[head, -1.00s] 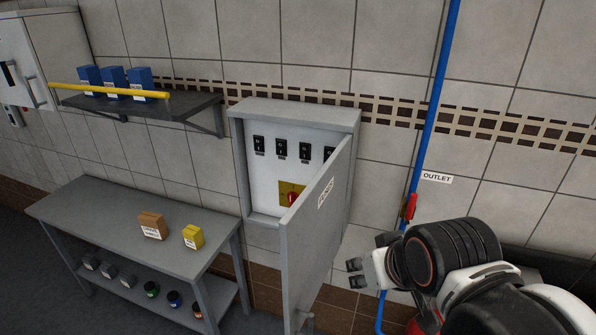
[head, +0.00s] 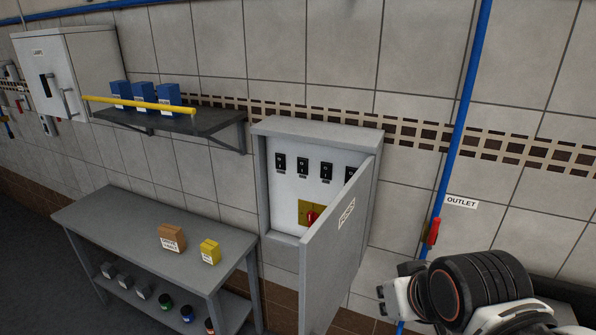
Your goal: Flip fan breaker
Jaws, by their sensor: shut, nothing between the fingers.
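A grey wall cabinet (head: 255,190) stands with its door (head: 335,240) swung open toward me. Inside is a row of several small black breaker switches (head: 303,167). The rightmost switch is partly hidden by the door edge. I cannot read which one is the fan breaker. A red rotary handle (head: 312,216) on a yellow plate sits below the switches, partly covered by the door. My gripper (head: 381,299) is at the lower right, outside the cabinet and right of the open door. It is shut and touches nothing that I can see.
A blue pipe (head: 452,150) with a red valve lever (head: 433,232) runs down the wall behind my arm. A grey table (head: 130,230) with a brown box (head: 172,238) and a yellow box (head: 210,251) stands left. A shelf (head: 200,122) with a yellow bar (head: 140,103) hangs above it.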

